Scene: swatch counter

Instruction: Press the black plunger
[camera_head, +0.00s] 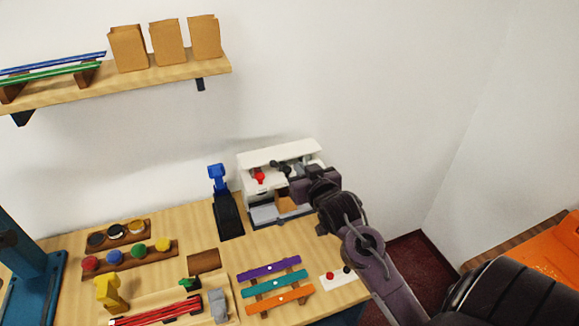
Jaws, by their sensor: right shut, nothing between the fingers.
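A white dispenser-like box (281,153) stands at the back of the wooden counter (215,265). A red plunger-like knob (258,178) shows in its open front. Small dark parts beside that knob lie close to my right gripper (284,169); I cannot tell which of them is the black plunger and which is the fingers. My right arm comes in from the lower right, and its gripper is shut and empty at the box's front. Whether it touches the plunger cannot be told. The wrist hides the box's right side. My left gripper is not in view.
A blue and black upright tool (227,212) stands left of the box. Purple, teal and orange bars (274,282) lie in front. Colored knobs on racks (126,257) are at left.

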